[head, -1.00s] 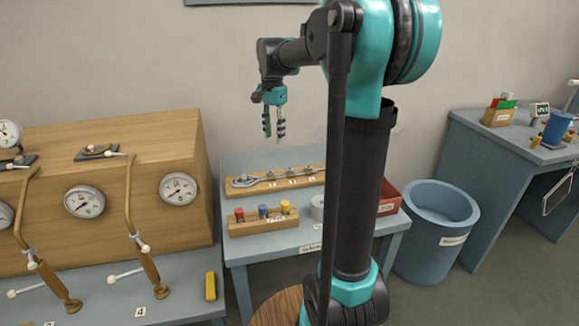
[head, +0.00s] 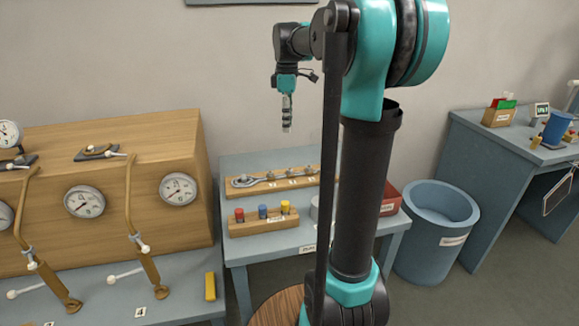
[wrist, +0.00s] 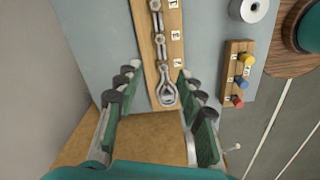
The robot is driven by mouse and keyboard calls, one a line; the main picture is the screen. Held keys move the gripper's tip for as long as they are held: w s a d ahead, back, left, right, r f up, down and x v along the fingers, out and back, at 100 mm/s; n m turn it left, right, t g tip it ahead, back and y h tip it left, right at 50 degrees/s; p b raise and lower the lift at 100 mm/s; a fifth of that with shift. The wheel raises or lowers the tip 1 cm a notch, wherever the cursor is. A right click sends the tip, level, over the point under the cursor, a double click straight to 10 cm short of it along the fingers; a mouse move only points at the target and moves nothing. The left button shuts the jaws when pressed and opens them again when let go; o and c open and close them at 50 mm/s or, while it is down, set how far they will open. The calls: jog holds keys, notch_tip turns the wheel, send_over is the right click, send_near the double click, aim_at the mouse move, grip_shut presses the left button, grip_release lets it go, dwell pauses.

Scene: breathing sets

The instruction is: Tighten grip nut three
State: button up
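My gripper (head: 287,128) hangs above the small table with its fingers downward. In the wrist view my gripper (wrist: 157,75) is open and empty, with its two green-padded fingers spread wide. Between and beyond them is the wooden board (head: 237,192), which carries a ring-ended metal tool (head: 243,182) and several metal fittings with small number labels. The tool's ring end (wrist: 167,93) lies closest to the fingers, apart from them. Two bent brass pipes (head: 128,195) with small fittings and white-knobbed levers stand at the wooden gauge cabinet. I cannot tell which fitting is grip nut three.
A wooden block (head: 263,227) with red, blue and yellow pegs stands in front of the board. A white roll (head: 314,209) and a red box (head: 390,199) are nearby. A blue bin (head: 436,234) is to the right. The gauge cabinet (head: 110,165) is left.

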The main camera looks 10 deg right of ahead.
aim_at(289, 169)
jog(key=f+n, duration=0.1)
jog(key=f, duration=0.4)
jog(key=f+n, duration=0.1)
jog(key=f, duration=0.5)
jog(key=f+n, duration=0.2)
jog(key=f, duration=0.4)
jog(key=shift+d, duration=0.3)
grip_shut()
